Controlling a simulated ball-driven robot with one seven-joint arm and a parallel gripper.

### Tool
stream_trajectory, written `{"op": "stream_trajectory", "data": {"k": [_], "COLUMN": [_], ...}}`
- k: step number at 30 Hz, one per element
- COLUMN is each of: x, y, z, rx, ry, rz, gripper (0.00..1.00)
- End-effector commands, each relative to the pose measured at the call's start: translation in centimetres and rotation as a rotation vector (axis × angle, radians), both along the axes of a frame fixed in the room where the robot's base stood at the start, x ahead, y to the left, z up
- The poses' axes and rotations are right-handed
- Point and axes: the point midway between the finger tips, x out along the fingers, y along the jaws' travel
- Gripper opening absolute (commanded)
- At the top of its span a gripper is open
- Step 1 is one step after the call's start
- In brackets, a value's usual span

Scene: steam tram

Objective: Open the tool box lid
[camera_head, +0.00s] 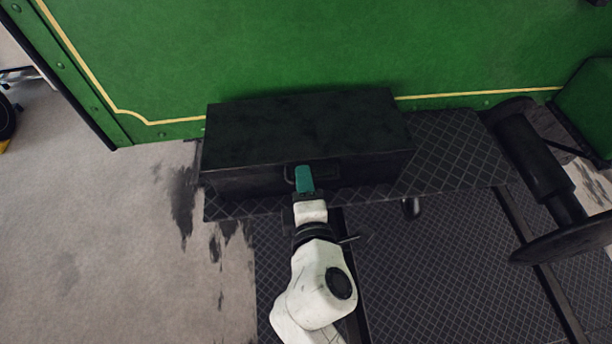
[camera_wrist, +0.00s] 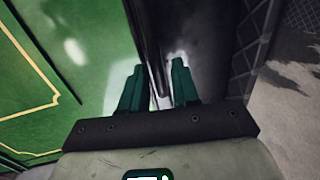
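The tool box (camera_head: 300,130) is a long black box on a diamond-plate step against the green tram side. Its lid looks shut. A dark handle (camera_head: 327,171) is on its front face, partly hidden by my gripper. My gripper (camera_head: 304,178), with teal fingers, is at the left part of this handle in the head view. In the wrist view the two fingers (camera_wrist: 156,84) stand apart with a gap between them. The dark box (camera_wrist: 200,40) lies just beyond them. I cannot tell whether the fingers touch the box or handle.
The green tram wall (camera_head: 300,40) rises directly behind the box. The diamond-plate step (camera_head: 455,150) has bare room right of the box. A dark buffer (camera_head: 540,170) stands farther right. Stained grey floor (camera_head: 100,230) is open at left.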

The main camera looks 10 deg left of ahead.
Motion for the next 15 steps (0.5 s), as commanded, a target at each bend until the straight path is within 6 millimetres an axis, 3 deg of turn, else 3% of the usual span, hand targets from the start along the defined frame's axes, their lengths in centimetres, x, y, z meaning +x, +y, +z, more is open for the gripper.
{"op": "stream_trajectory", "data": {"k": [13, 15], "x": [1.14, 1.15], "y": [0.21, 0.21], "z": [-0.28, -0.28], "rx": [0.002, 0.002], "ry": [0.002, 0.002], "rz": [0.000, 0.000], "gripper": [0.30, 0.25]}}
